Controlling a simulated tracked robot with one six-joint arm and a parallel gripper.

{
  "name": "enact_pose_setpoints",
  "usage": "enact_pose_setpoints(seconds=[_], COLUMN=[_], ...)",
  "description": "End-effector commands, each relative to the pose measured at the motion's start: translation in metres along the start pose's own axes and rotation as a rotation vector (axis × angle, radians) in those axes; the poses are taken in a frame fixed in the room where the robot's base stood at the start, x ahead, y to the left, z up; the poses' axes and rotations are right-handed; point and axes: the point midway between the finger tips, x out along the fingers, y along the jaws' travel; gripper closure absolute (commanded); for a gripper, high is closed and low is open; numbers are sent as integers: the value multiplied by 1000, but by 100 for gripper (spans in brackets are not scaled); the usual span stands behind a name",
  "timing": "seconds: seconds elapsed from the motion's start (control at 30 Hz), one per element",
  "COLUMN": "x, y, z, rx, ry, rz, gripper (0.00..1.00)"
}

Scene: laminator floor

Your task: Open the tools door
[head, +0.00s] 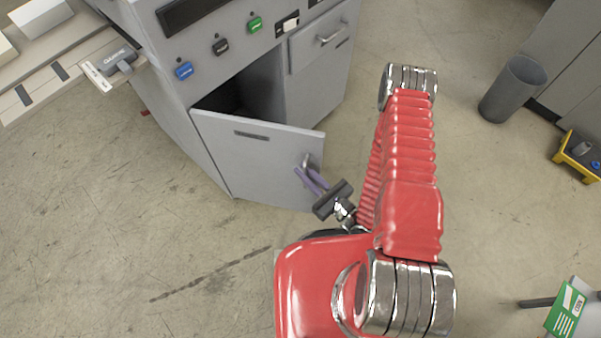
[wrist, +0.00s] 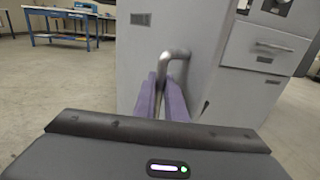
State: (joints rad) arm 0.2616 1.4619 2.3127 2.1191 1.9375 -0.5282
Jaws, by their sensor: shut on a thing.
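The tools door (head: 255,153) is a grey panel on the front of the grey machine cabinet, and it stands partly open with a dark gap above its top edge. Its metal handle (head: 309,163) is near the door's right edge. My gripper (head: 307,176) has purple fingers, and they are shut on the handle. In the wrist view the bent handle (wrist: 175,58) rises between the two purple fingers (wrist: 168,92), and the door (wrist: 150,55) fills the middle behind them. The fingers hide the handle's lower part.
The machine's drawer (head: 319,40) is shut, above and right of the door. A grey bin (head: 512,88) and a yellow stool-like item (head: 577,155) stand at the right. A blue workbench (wrist: 60,25) shows in the wrist view. Floor left of the door is clear.

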Motion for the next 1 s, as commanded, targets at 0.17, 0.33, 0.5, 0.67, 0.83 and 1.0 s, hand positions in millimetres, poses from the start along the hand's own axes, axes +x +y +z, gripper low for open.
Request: enact_pose_setpoints(seconds=[0.17, 0.33, 0.5, 0.67, 0.83, 1.0], x=[-1, 0, 1, 1, -1, -10], y=[1, 3, 4, 4, 4, 1], z=[-2, -1, -1, 0, 0, -1], rx=[0, 0, 0, 0, 1, 2], ry=[7, 4, 3, 2, 2, 3], rz=[0, 7, 11, 12, 15, 17], gripper=[87, 75, 71, 71, 71, 71])
